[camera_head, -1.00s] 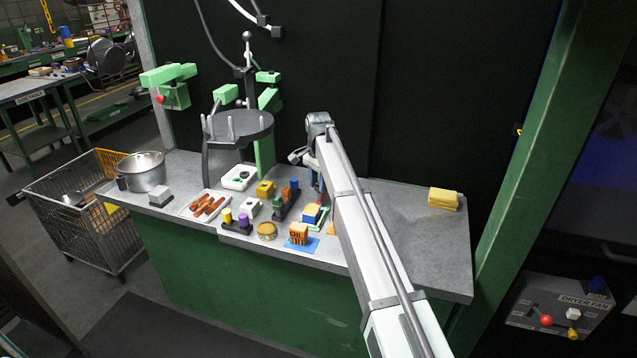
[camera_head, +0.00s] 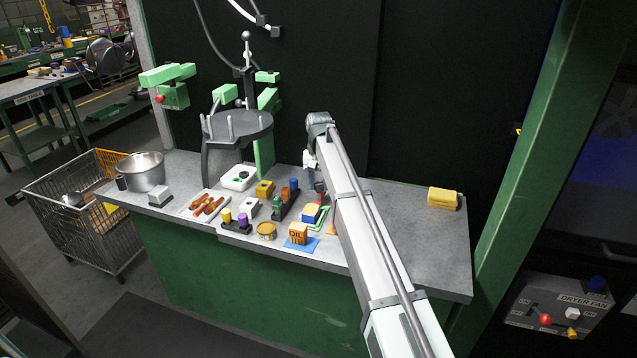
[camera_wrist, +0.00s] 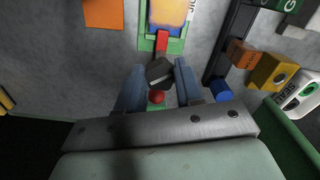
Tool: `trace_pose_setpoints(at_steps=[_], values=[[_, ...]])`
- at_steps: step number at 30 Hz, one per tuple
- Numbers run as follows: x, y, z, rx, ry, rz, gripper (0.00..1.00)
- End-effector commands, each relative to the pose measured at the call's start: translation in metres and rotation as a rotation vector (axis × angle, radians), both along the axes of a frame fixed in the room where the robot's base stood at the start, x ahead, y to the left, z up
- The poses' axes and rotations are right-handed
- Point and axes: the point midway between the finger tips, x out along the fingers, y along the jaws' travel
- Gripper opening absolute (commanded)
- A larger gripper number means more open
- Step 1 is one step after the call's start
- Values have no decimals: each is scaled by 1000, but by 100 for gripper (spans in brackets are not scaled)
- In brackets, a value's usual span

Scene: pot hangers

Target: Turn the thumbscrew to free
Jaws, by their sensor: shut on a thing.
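In the wrist view my gripper (camera_wrist: 160,66) has its two blue-grey fingers on either side of a dark, blocky piece (camera_wrist: 158,75), which looks like the thumbscrew's head. It sits turned at an angle between the fingers. A red bar (camera_wrist: 162,46) runs from it toward a small green-edged fixture (camera_wrist: 176,46) carrying a blue and yellow block. A red ball (camera_wrist: 157,97) shows just below the dark piece. In the head view the fixture's blue and yellow block (camera_head: 311,213) stands on the bench; my arm hides most of the gripper and the thumbscrew.
A round pronged stand (camera_head: 238,127) rises behind. A yellow sponge (camera_head: 443,198) lies right; the bench around it is clear.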

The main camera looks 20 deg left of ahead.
Motion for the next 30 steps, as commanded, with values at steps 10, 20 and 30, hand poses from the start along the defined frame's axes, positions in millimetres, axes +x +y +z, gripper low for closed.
trace_pose_setpoints(at_steps=[10, 20, 30], values=[[0, -2, 0, -1, 2, 327, 6], [1, -3, 0, -1, 2, 630, 6], [2, -4, 0, -1, 2, 859, 6]])
